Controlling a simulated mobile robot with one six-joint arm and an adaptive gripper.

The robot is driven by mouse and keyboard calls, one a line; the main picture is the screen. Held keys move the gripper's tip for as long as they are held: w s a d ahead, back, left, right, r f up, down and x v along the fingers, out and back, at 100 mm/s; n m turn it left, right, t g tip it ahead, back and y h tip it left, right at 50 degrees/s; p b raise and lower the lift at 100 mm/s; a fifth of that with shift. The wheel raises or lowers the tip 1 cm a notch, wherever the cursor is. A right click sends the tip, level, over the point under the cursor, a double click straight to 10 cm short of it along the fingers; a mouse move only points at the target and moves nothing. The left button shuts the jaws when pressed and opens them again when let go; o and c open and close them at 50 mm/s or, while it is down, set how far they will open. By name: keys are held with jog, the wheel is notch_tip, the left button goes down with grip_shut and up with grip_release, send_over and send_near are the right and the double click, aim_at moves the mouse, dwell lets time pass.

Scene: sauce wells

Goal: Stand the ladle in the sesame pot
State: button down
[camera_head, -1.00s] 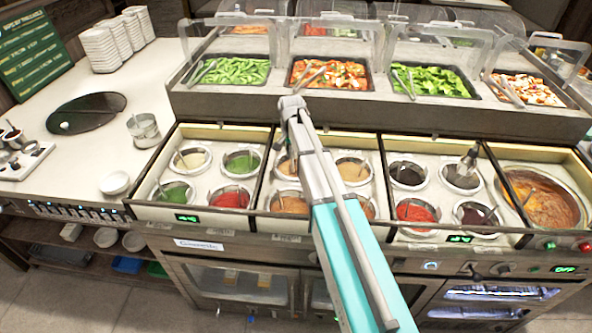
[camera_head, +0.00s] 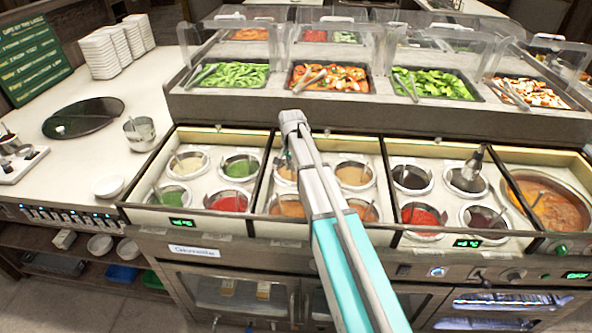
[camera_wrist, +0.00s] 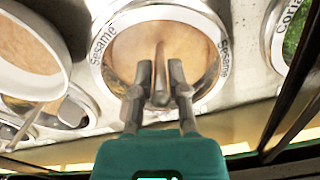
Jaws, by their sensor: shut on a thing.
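The sesame pot (camera_wrist: 120,62) has a white ring lettered "Sesame" and tan sauce inside. It is at the top centre of the wrist view. My gripper (camera_wrist: 158,92) is shut on the ladle (camera_wrist: 160,60), whose thin handle stands between the fingertips over the pot's opening. I cannot tell whether the ladle's lower end touches the sauce or the pot floor. In the head view, my arm partly covers the sesame pot (camera_head: 283,173) in the second bin from the left, and the gripper (camera_head: 286,160) is mostly hidden behind my wrist.
A coriander pot (camera_wrist: 287,42) with green contents is at the right of the wrist view. Another tan sauce pot (camera_wrist: 25,40) is at the left. Dark bin dividers (camera_head: 262,180) separate the wells. Food trays under clear guards (camera_head: 425,80) stand behind.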

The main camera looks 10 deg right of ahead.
jog(key=shift+s+f, duration=0.1)
jog(key=shift+f, duration=0.05)
dwell(0.7)
jog(key=c, duration=0.6)
grip_release()
jog(key=shift+o, duration=0.2)
jog(key=o, duration=0.6)
jog(key=shift+c, duration=0.2)
jog(key=shift+r+p, duration=4.3)
jog(key=shift+r, duration=0.2)
jog(key=s+n, duration=0.7)
jog(key=s, duration=1.9)
jog(key=shift+s+n, duration=0.25)
jog(key=shift+n, duration=0.05)
